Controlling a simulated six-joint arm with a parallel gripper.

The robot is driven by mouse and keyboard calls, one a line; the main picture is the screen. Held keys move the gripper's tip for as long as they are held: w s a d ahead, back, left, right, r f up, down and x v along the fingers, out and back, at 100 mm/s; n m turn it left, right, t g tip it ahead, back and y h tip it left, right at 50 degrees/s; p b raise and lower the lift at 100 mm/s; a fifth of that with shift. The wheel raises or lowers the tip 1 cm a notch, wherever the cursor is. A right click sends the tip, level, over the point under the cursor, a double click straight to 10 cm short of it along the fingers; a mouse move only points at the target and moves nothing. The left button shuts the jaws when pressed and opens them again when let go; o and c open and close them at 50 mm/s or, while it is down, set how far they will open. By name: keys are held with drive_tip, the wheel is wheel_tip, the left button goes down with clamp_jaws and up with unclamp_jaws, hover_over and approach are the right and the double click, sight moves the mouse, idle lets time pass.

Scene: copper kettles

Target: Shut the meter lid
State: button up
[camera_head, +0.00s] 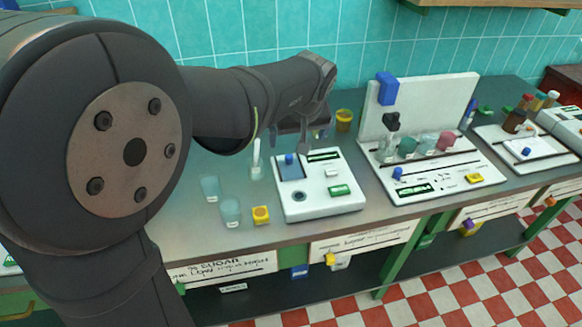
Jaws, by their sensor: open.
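A white bench device (330,202) stands near the middle of the bench, with a blue-grey panel, a small blue knob, dark slots and green labels on top. To its right stands a larger white unit (440,180) with an upright white panel (420,105) at its back. I cannot tell for certain which is the meter, or which part is its lid. My gripper (291,138) is above the back edge of the middle device, pointing down and open. Its fingers are partly hidden by my arm. I see nothing held between them.
Small vessels (428,146) stand on the larger unit. Bottles (514,120) are at the far right.

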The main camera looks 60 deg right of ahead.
drive_tip(key=shift+s+a+r, duration=0.2)
drive_tip(key=shift+r, duration=0.45)
